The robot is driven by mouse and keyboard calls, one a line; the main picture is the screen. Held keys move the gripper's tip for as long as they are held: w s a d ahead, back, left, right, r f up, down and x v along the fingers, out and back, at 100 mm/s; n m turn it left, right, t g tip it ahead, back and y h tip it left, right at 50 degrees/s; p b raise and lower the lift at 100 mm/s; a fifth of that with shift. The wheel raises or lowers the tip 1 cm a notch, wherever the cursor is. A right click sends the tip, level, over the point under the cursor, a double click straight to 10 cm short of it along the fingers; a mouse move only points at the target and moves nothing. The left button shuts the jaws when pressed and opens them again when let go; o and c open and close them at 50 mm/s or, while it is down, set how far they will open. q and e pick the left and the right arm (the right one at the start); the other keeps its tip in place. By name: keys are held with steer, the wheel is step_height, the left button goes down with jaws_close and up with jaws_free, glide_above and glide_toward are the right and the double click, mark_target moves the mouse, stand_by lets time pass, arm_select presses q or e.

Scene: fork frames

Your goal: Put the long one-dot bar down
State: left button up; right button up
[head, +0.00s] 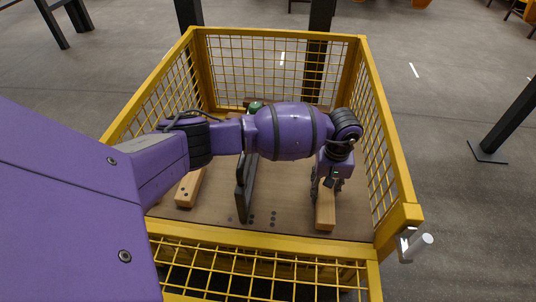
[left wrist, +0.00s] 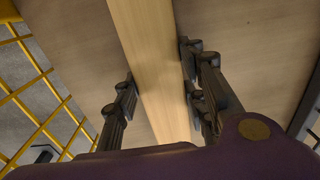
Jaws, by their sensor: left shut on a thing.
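The long wooden bar (head: 325,213) is at the right side of the brown board floor (head: 290,200) inside the yellow cage. Its near end points toward the cage's front rail, and its dot marking is too small to read. My left gripper (head: 327,186) reaches down over it and is shut on it. In the left wrist view, the pale bar (left wrist: 150,50) runs lengthwise between the dark fingers of my left gripper (left wrist: 160,95). I cannot tell whether the bar touches the board or hangs just above it. My right gripper is not in view.
A second wooden bar (head: 188,190) lies at the left of the board. A dark upright frame (head: 242,188) stands between the bars, with groups of dark dots (head: 274,218) beside it. A green object (head: 255,106) is behind my arm. Yellow mesh walls (head: 376,150) surround the board.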

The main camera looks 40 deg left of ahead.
arm_select(q)
steer(key=shift+w+r, duration=0.1)
steer(key=shift+r, duration=0.05)
steer(key=o, duration=1.3)
steer(key=shift+o, duration=0.2)
steer(key=shift+r, duration=0.25)
step_height(320, 180, up, 12)
steer(key=p, duration=0.3)
steer(key=shift+f, duration=0.25)
